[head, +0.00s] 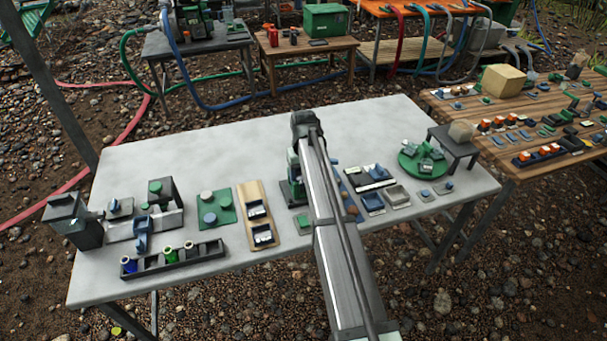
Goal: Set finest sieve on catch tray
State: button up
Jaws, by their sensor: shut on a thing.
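My arm reaches from the bottom middle over the pale table, and its far end is above the table's centre. My gripper's fingers and whatever they hold are hidden behind the arm. I cannot pick out the finest sieve with certainty. Small shallow trays lie right of the arm: a blue-rimmed tray (372,203) and a grey tray (397,196). I cannot tell which thing is the catch tray. A dark green upright device (292,190) on a flat base stands just left of the arm, partly covered by it.
On the pale table (220,150) stand a long black rack (175,259) with small jars, a green board (209,210), a wooden board (257,213), a green round dish (408,170) and a small dark stand (453,145). The table's back half is largely clear.

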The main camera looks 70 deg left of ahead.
jog(key=shift+d+f, duration=0.4)
jog(key=shift+f, duration=0.1)
dwell(0.3)
jog(key=o, duration=1)
jog(key=shift+o, duration=0.2)
jog(key=shift+r, duration=0.15)
jog(key=shift+a+r, duration=0.15)
jog(key=shift+r, duration=1.75)
jog(key=shift+a+r, duration=0.1)
jog(key=shift+r, duration=1.8)
